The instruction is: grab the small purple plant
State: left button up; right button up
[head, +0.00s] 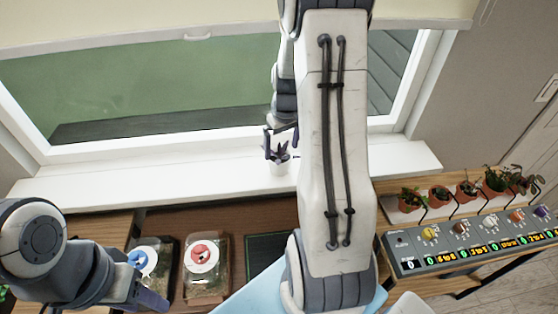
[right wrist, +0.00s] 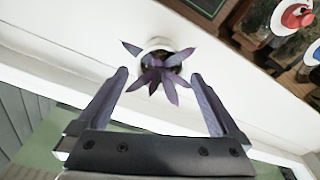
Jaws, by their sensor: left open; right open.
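The small purple plant (head: 276,150) stands in a white pot (head: 279,167) on the white window sill (head: 225,178). In the right wrist view the purple plant (right wrist: 158,78) and the rim of its white pot (right wrist: 157,44) show just beyond my fingertips, roughly centred. My right gripper (right wrist: 160,78) is open, with one finger on each side of the leaves, and holds nothing. In the head view my right gripper (head: 282,130) is by the plant's top, partly hidden by my own arm. My left gripper (head: 148,298) is open at the lower left, away from the plant.
Two terrariums, one with a blue-and-white lid (head: 143,262) and one with a red-and-white lid (head: 201,256), stand below the sill. A dark green mat (head: 263,256) lies beside them. Several potted plants (head: 467,189) and a control panel (head: 470,240) are at right. The sill beside the plant is clear.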

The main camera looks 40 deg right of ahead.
aim_at(280, 159)
jog(key=shift+w+f+p, duration=0.25)
jog(key=shift+f+p, duration=0.05)
jog(key=shift+f, duration=1.45)
jog(key=shift+w+f+p, duration=0.2)
jog(key=shift+f+p, duration=0.05)
jog(key=shift+f, duration=1.45)
jog(key=c, duration=1.2)
jog(key=shift+r, duration=0.1)
jog(key=shift+c, duration=0.2)
